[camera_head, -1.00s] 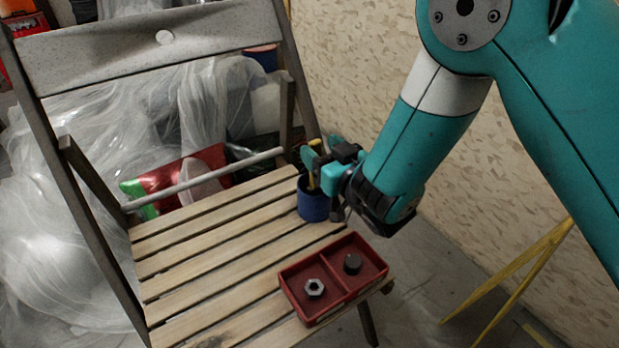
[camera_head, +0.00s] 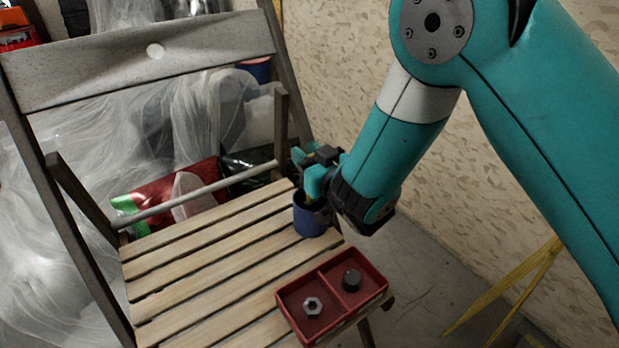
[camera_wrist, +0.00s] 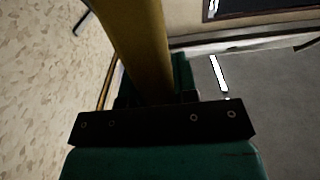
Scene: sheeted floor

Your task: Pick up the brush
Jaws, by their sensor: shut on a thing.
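The brush shows as a thick yellow handle (camera_wrist: 143,45) in the wrist view, running up from between my jaws. My gripper (camera_head: 308,172) is shut on this handle, just above the blue cup (camera_head: 311,220) at the back right of the chair seat. In the head view the fingers hide most of the brush. I cannot tell how much of it is inside the cup. The cup stands upright on the slats.
A red two-part tray (camera_head: 322,327) holds a nut (camera_head: 312,306) and a dark round piece (camera_head: 351,280) at the seat's front right corner. The slatted wooden seat (camera_head: 205,262) is clear to the left. The chair backrest (camera_head: 110,68) rises behind. A patterned wall is at the right.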

